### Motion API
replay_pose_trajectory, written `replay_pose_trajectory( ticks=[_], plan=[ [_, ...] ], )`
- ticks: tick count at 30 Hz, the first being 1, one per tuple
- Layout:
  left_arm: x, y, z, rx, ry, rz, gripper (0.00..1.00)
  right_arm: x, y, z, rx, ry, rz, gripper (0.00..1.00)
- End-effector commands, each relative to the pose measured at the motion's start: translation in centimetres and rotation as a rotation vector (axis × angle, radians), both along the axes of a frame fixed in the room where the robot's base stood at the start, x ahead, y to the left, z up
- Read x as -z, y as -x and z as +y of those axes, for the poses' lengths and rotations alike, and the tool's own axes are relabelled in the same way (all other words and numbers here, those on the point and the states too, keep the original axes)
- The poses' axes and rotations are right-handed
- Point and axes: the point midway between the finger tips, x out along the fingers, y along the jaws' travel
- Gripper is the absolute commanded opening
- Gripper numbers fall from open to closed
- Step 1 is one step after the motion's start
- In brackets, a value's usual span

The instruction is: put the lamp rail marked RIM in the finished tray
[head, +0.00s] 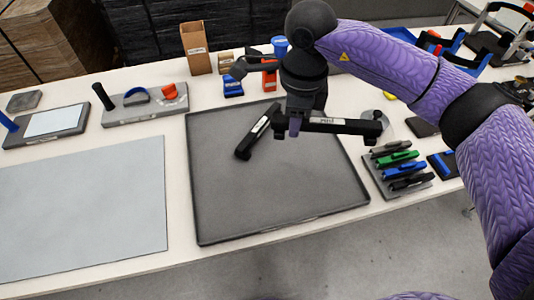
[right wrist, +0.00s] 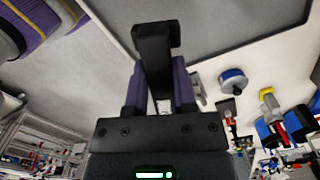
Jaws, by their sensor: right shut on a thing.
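My right gripper (head: 296,124) is shut on a dark lamp rail (head: 345,125) with a white label too small to read surely. It holds the rail roughly level over the right part of a large dark grey tray (head: 270,205). In the right wrist view the purple fingers (right wrist: 160,92) clasp the black rail (right wrist: 154,45). A second dark rail (head: 244,150) with a pale label lies in the tray, left of the gripper. The tray's front-edge label is unreadable, so I cannot tell whether it is the finished tray. My left gripper is out of view.
A rack (head: 398,188) of several coloured pieces stands right of the tray. A pale grey mat (head: 80,210) lies left. A grey holder (head: 145,110), a cardboard box (head: 195,47) and blue and red items line the back. The tray's front half is clear.

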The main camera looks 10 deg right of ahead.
Motion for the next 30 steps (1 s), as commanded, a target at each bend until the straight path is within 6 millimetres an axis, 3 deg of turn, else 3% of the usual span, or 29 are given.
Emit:
replay_pose_trajectory(
  ticks=[12, 18, 24, 30],
  plan=[
    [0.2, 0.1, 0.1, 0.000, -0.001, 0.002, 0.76, 2.9, -2.3, -0.7, 1.518, -0.013, -0.018, 0.00],
    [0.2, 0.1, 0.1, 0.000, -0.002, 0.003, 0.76, 4.6, -2.4, -1.3, 2.123, -0.010, -0.037, 0.00],
    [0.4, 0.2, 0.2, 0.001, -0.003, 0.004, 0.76, 5.9, -2.2, -1.6, 2.383, -0.004, -0.047, 0.00],
    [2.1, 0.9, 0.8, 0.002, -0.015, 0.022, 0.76, 10.5, -2.2, -1.7, 2.395, -0.002, -0.048, 0.00]
  ],
)
